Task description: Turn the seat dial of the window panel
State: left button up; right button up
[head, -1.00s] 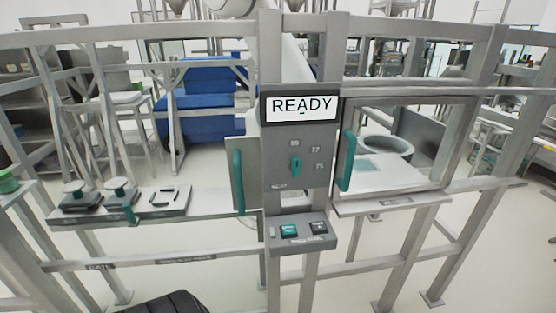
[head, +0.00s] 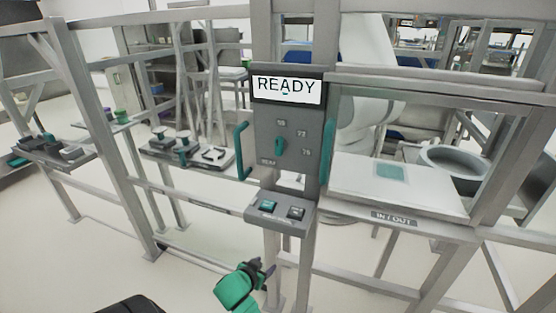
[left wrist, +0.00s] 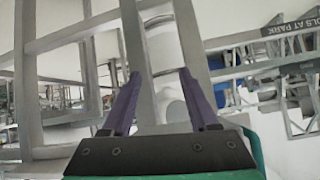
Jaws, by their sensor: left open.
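The teal seat dial (head: 280,146) is on the grey window panel (head: 266,127), with the marks 68, 72 and 76 around it. The dial's pointer stands roughly upright. A READY display (head: 287,88) is above it, and a box with two buttons (head: 281,212) juts out below. My left gripper (head: 262,270) is low in the head view, below the button box and well apart from the dial. In the left wrist view its two purple fingers (left wrist: 158,95) are spread with nothing between them. My right gripper is not in view.
Teal handles flank the panel, one on the left (head: 241,150) and one on the right (head: 327,150). A shelf with tools (head: 190,168) is at left. A window with a ledge marked IN/OUT (head: 395,218) is at right. Frame posts and rails surround the panel.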

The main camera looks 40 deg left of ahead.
aim_at(277, 146)
pick_arm(q)
jog(key=w+r+t, duration=0.1)
jog(key=r, duration=0.3)
jog(key=w+a+r+t+y, duration=0.1)
jog(key=r, duration=0.4)
jog(key=w+r+n, duration=0.1)
jog(key=r, duration=0.4)
jog(key=shift+a+t, duration=0.25)
jog(key=shift+t, duration=0.15)
jog(key=s+r+n+t+y, duration=0.1)
jog(key=s+r+t+y, duration=0.2)
jog(key=r, duration=1.8)
jog(key=shift+t+h, duration=0.4)
jog(key=shift+t, duration=0.2)
jog(key=p+x, duration=0.3)
jog(key=x, duration=1)
jog(key=shift+w, duration=0.35)
jog(key=shift+w+f, duration=0.1)
jog(key=shift+w, duration=0.35)
grip_shut()
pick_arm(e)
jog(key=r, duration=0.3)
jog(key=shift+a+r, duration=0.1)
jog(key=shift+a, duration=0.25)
